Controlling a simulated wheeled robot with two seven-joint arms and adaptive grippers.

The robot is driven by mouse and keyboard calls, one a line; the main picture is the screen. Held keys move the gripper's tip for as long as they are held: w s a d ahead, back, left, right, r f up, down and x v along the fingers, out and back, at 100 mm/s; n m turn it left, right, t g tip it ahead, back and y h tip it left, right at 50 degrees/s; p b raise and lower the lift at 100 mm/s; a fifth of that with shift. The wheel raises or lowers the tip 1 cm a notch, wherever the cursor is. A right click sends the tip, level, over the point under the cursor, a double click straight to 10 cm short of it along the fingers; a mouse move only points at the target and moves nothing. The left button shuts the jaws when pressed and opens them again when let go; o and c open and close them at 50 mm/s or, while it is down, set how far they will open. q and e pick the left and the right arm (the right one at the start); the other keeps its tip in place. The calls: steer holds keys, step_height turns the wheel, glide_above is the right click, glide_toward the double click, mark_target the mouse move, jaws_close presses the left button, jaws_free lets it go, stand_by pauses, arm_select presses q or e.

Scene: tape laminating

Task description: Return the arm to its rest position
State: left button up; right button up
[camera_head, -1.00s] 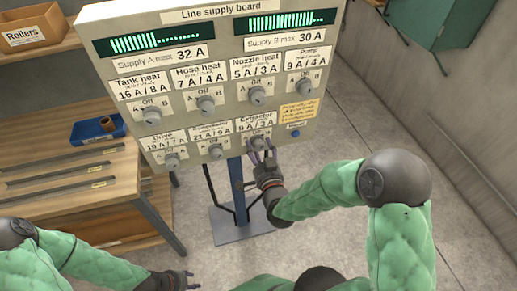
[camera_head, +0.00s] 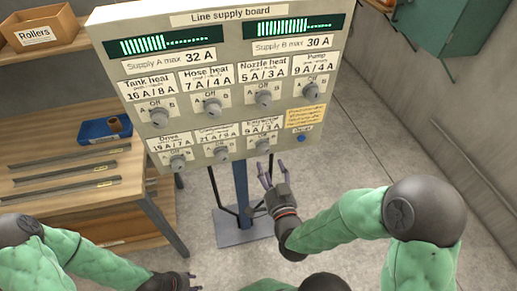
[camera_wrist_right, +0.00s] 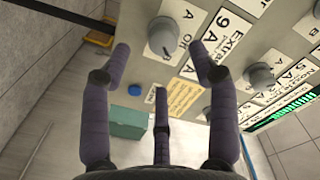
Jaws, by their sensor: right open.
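My right gripper (camera_head: 266,172) is open and empty. It hangs just below and in front of the Extractor knob (camera_head: 262,146), apart from it. In the right wrist view the spread fingers (camera_wrist_right: 161,60) frame that grey knob (camera_wrist_right: 165,36) with a clear gap. The grey line supply board (camera_head: 215,60) bears several rotary knobs in two rows and two green bar displays. My left gripper (camera_head: 190,281) is low at the bottom edge of the head view, partly cut off and too small to tell open from shut.
A wooden bench (camera_head: 75,165) with metal rails and a blue tray (camera_head: 103,131) stands at left. A Rollers box (camera_head: 38,33) sits on a shelf above. A green cabinet (camera_head: 438,28) is at upper right. The floor (camera_head: 375,125) right of the board is open.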

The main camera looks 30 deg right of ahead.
steer(key=w+a+f+n+g+y, duration=0.1)
steer(key=a+f+n+g+y, duration=0.2)
steer(key=f, duration=0.6)
steer(key=a+f+n+g+y, duration=0.1)
steer(key=a+f+g+y, duration=0.3)
steer(key=f, duration=0.5)
steer(key=s+a+f+n+g, duration=0.1)
steer(key=s+a+f+g, duration=0.3)
steer(key=f, duration=0.3)
steer(key=s+a+f+n+g+y, duration=0.1)
steer(key=s+a+f+n+g, duration=0.1)
steer(key=s+a+f+g, duration=0.3)
step_height(320, 180, down, 3)
steer(key=shift+s+r+n+g, duration=0.15)
steer(key=shift+s+n+g, duration=0.2)
steer(key=shift+s, duration=0.8)
steer(key=shift+d, duration=0.1)
